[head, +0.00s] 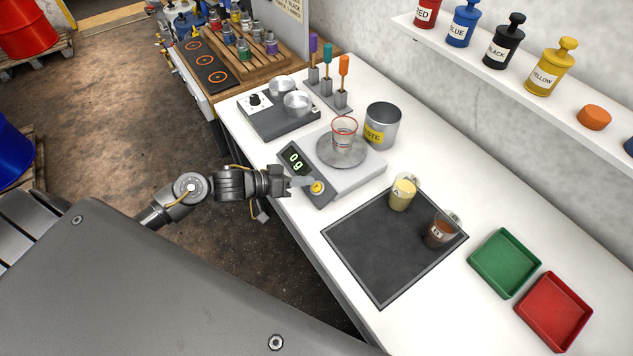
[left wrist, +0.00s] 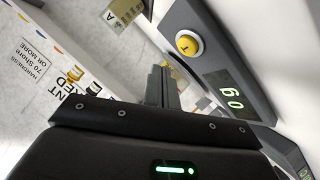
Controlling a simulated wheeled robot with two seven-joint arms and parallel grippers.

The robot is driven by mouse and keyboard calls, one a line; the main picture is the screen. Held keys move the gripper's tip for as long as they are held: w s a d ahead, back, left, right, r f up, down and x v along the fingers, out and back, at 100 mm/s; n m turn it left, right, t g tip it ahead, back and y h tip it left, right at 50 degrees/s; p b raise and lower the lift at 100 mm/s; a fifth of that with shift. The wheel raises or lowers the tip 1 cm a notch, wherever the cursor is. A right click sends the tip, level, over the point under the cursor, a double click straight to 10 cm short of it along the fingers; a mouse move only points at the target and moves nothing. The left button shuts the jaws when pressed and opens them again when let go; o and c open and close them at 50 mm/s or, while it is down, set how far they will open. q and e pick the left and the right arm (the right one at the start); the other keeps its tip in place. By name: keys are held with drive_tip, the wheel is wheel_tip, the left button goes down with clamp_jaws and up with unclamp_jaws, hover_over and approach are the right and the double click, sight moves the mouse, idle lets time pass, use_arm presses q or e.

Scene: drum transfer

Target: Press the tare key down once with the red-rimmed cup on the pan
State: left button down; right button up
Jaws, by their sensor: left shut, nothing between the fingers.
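The red-rimmed cup (head: 344,132), clear and seemingly empty, stands upright on the round pan (head: 341,156) of the scale. The scale display (head: 296,161) reads 0 g, and it also shows in the left wrist view (left wrist: 231,98). The yellow tare key (head: 317,187) sits on the front panel; the left wrist view shows it too (left wrist: 187,43). My left gripper (head: 308,182) is shut and empty, its fingertips close beside the key in the head view. In the left wrist view a gap shows between fingers and key. My right gripper is not in view.
A dark mat (head: 385,255) holds a cream-filled cup (head: 402,194) and a brown-filled cup (head: 439,233). A waste can (head: 382,126) stands behind the scale. Green (head: 504,262) and red (head: 554,312) trays lie at right. A grey mixer-like unit (head: 277,120) stands beyond the scale.

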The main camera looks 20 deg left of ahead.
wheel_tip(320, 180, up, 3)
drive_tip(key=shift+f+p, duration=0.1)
drive_tip(key=shift+p, duration=0.95)
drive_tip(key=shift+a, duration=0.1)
